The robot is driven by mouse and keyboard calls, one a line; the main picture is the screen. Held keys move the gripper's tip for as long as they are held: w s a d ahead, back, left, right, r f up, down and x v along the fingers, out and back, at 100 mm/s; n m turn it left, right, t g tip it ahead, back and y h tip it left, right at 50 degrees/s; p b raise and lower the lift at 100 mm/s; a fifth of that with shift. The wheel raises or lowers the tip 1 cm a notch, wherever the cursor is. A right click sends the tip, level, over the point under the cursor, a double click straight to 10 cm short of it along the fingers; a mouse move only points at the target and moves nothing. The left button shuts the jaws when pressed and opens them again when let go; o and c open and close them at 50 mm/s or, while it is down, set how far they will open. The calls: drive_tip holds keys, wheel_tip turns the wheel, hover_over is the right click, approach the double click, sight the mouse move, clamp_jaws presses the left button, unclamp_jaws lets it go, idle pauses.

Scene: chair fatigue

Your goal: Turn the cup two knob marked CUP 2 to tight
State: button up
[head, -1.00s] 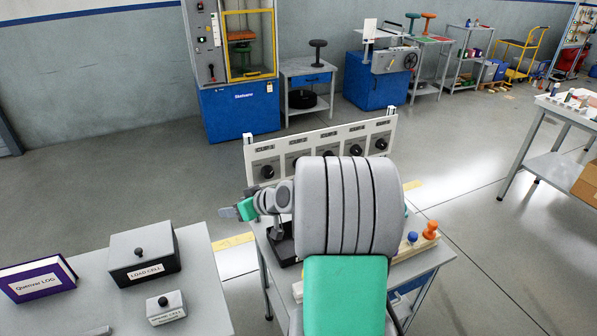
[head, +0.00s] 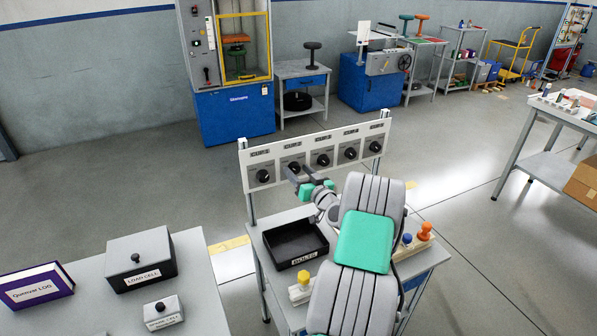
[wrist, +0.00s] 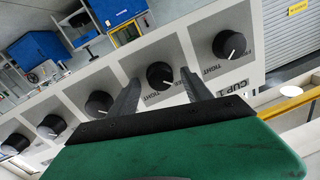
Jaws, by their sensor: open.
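The white knob panel (head: 309,139) stands upright at the back of the workbench, with a row of black knobs. My gripper (head: 298,179) is in front of the second knob from the left (head: 295,168). In the tilted wrist view, my gripper (wrist: 160,92) has its fingers apart, with that black knob (wrist: 160,75) showing between and beyond their tips. Contact cannot be judged. Its white pointer line faces lower right; "TIGHT" is partly readable below it, and its cup label is hidden. The neighbouring knob (wrist: 229,46) has a "CUP 1" label below it.
A black bolts tray (head: 268,246) sits on the bench below the panel. A yellow-topped block (head: 301,287) and blue and orange knobbed pieces (head: 424,231) stand near my arm. A side table (head: 195,262) at left holds a load cell box (head: 140,262).

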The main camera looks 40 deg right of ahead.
drive_tip(key=shift+c, duration=0.6)
clamp_jaws()
